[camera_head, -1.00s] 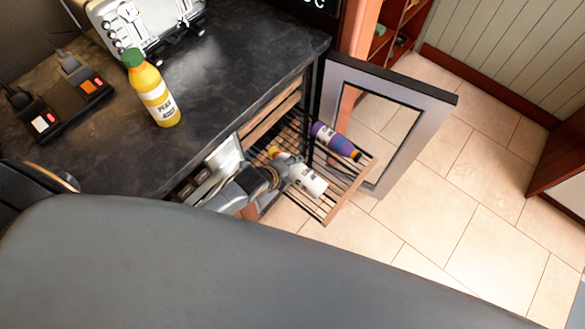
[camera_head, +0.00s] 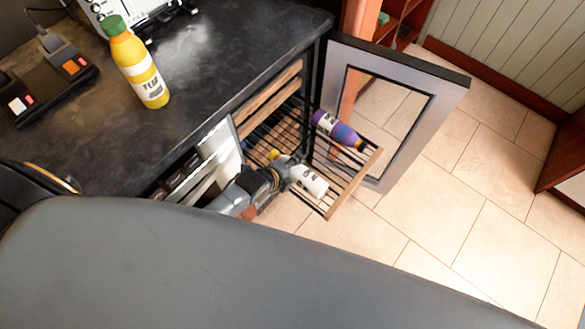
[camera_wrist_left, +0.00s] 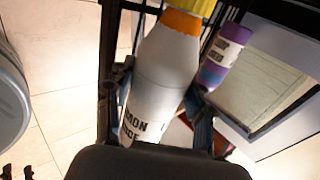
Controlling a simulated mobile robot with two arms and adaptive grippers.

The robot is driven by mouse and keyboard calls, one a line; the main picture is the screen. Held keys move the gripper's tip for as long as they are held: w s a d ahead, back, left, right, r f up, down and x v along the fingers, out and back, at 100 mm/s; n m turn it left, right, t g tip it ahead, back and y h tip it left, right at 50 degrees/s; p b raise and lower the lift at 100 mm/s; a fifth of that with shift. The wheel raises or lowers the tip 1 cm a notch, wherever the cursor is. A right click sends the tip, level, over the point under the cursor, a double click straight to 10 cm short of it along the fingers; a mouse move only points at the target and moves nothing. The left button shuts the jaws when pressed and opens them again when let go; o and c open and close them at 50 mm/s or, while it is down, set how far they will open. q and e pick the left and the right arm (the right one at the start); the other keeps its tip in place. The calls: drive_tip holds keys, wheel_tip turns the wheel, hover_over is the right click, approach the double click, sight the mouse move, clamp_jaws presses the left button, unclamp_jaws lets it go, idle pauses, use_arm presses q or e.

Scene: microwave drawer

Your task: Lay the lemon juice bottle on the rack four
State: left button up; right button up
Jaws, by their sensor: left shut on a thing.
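The lemon juice bottle (camera_head: 311,181) is white with an orange neck and yellow cap; lettering shows in the left wrist view (camera_wrist_left: 160,85). It lies on or just above the pulled-out rack (camera_head: 345,190), cap toward the cabinet. I cannot tell whether it touches the slats. My left gripper (camera_head: 285,178) is shut on the bottle, with a finger on each side of it in the left wrist view (camera_wrist_left: 158,105). A purple bottle (camera_head: 338,130) lies on the same rack, to the right and apart. My right gripper is not in view.
The open framed glass door (camera_head: 455,85) stands right of the rack. A yellow bottle with a green cap (camera_head: 138,65) stands on the dark counter (camera_head: 215,70), near a toaster (camera_head: 140,12). Tiled floor (camera_head: 440,220) is clear beyond the rack.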

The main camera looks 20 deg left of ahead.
use_arm(q)
drive_tip(key=shift+s+f, duration=0.2)
drive_tip(key=shift+f, duration=0.3)
drive_tip(key=shift+f, duration=0.1)
drive_tip(key=o, duration=1.4)
drive_tip(key=shift+o, duration=1.2)
drive_tip(key=shift+f, duration=0.3)
drive_tip(key=shift+s, duration=0.1)
drive_tip(key=w+r+v, duration=0.1)
drive_tip(key=v, duration=0.6)
drive_tip(key=shift+s+r, duration=0.2)
